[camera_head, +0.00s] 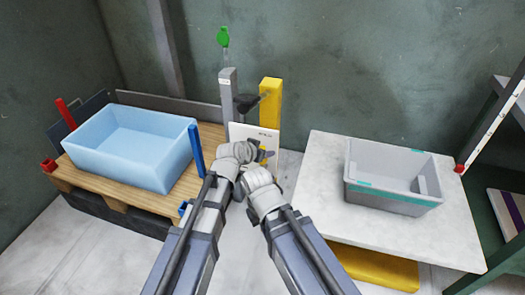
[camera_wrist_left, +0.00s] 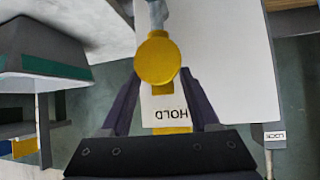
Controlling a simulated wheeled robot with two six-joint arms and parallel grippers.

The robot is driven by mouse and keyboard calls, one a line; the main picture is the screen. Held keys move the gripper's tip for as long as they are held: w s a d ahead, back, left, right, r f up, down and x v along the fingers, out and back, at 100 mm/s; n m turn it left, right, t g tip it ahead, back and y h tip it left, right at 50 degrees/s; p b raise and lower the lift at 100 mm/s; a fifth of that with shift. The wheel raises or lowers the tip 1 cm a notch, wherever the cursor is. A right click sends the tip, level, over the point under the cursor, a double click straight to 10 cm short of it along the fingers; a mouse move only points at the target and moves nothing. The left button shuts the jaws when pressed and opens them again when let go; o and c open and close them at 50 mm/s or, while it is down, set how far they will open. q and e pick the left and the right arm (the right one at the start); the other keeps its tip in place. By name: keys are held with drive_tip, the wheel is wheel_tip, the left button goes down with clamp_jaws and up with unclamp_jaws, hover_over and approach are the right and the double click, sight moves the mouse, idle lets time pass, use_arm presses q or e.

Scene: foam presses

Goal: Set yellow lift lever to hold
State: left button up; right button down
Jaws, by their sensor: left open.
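The yellow lift lever's round yellow knob (camera_wrist_left: 158,60) hangs on a grey stem in the left wrist view. Behind it is a white panel (camera_wrist_left: 225,60), which also shows in the head view (camera_head: 243,132); it bears an upside-down HOLD label (camera_wrist_left: 170,104) above a yellow mark (camera_wrist_left: 172,130). My left gripper (camera_wrist_left: 160,75) is open, with one dark finger on each side of the knob near the tips. I cannot tell whether they touch it. In the head view my left gripper (camera_head: 264,156) is at the panel. My right arm's end is close beside it; its fingers are not clear.
A yellow post (camera_head: 271,100) and a grey post (camera_head: 228,95) with a green lamp (camera_head: 223,37) rise behind the panel. A blue bin (camera_head: 130,160) sits on a wooden pallet (camera_head: 205,137) at left. A grey crate (camera_head: 388,203) stands on a pale table (camera_head: 325,165) at right.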

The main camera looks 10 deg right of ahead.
use_arm(q)
drive_tip(key=shift+r, duration=0.1)
drive_tip(key=p+v, duration=0.4)
drive_tip(key=v, duration=0.3)
drive_tip(key=shift+s+a+p, duration=0.2)
drive_tip(key=shift+s+p, duration=0.05)
drive_tip(key=shift+p, duration=0.05)
drive_tip(key=shift+r, duration=0.1)
